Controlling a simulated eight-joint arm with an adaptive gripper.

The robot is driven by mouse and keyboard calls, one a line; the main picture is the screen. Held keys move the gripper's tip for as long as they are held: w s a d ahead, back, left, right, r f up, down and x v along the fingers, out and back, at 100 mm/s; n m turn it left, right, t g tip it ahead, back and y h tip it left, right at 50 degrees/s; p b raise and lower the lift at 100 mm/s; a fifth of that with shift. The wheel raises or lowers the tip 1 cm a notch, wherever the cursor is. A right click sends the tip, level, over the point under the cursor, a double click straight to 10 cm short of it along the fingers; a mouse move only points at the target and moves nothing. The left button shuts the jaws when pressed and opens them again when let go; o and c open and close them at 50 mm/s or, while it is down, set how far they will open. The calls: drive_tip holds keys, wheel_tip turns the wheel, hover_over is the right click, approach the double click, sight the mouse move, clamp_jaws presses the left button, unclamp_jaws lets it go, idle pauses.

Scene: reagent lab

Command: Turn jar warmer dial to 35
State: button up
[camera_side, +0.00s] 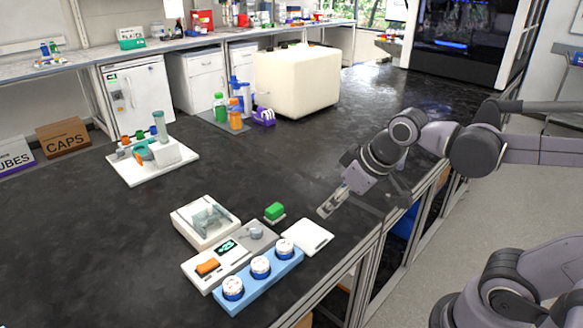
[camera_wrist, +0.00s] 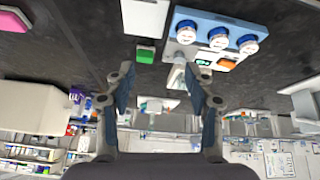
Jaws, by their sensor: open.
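The jar warmer (camera_side: 195,277) is a low white unit with a small green-lit display (camera_side: 226,246), an orange rocker switch (camera_side: 208,267) and a grey round dial (camera_side: 255,232) on top. The display's number is too small to read. In the wrist view, which looks upside down, the display (camera_wrist: 203,62) and orange switch (camera_wrist: 227,64) show beyond the right finger. My gripper (camera_side: 329,206) is open and empty above the bench, to the right of the warmer. Its two fingers are spread apart in the wrist view (camera_wrist: 160,78), and it is apart from the dial.
A blue rack (camera_side: 236,306) with three white-lided jars stands in front of the warmer. A white plate (camera_side: 308,236) and a green block (camera_side: 274,211) lie close to the dial. A white balance-like device (camera_side: 190,228) stands behind.

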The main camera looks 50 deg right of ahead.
drive_tip(key=w+a+r+n+g, duration=0.1)
drive_tip(key=w+a+n+g, duration=0.3)
drive_tip(key=w, duration=0.7)
drive_tip(key=n+g, duration=0.2)
drive_tip(key=n, duration=0.4)
hover_over(256, 229)
wheel_tip(256, 229, down, 6)
wheel_tip(256, 229, down, 10)
drive_tip(key=shift+r, duration=0.15)
drive_tip(key=shift+c, duration=0.3)
clamp_jaws()
